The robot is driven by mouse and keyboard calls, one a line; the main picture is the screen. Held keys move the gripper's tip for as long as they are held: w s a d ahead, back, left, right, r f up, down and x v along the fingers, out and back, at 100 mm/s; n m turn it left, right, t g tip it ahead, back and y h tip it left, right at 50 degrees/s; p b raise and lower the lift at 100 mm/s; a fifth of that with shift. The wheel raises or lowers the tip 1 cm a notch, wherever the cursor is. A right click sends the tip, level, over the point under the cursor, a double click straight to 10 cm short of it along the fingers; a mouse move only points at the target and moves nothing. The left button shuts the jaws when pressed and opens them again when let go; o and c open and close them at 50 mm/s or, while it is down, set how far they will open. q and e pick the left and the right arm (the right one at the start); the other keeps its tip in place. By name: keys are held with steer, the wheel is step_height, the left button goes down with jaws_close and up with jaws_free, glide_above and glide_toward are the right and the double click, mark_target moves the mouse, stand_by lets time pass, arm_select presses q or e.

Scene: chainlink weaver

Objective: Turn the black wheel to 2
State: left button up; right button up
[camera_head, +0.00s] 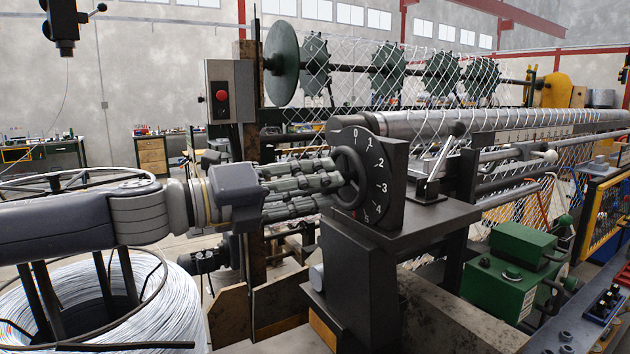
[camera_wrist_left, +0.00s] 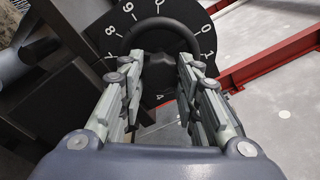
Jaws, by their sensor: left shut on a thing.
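The black wheel (camera_head: 353,158) stands upright on the face of a dark dial plate (camera_head: 390,158) with white numbers; 0 to 4 read down its right side, with a red mark near the bottom. My left gripper (camera_head: 338,183) reaches in from the left, its fingers against the wheel. In the left wrist view the wheel's rim (camera_wrist_left: 160,22) arches between the numbers and the hub, and the fingers of my left gripper (camera_wrist_left: 160,64) are on both sides of the hub, shut on the wheel. The fingers hide part of the wheel; I cannot tell which number it is set to. My right gripper is not in view.
A grey box with a red button (camera_head: 222,95) stands behind my left arm. A lever (camera_head: 440,160) rises right of the dial. A wire coil (camera_head: 150,310) lies at the lower left. A green machine box (camera_head: 500,285) stands at the lower right.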

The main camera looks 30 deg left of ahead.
arm_select(q)
steer(key=shift+r+n+t+y+p, duration=0.1)
steer(key=shift+n+t+y+p, duration=0.3)
steer(key=shift+n, duration=5.25)
steer(key=shift+n+t+y+p, duration=0.2)
steer(key=shift+n+p, duration=0.25)
steer(key=shift+n, duration=5.2)
steer(key=shift+d, duration=0.1)
steer(key=o, duration=1.1)
steer(key=shift+c, duration=0.2)
steer(key=shift+s+r, duration=0.1)
steer(key=shift+s, duration=0.05)
steer(key=v, duration=0.7)
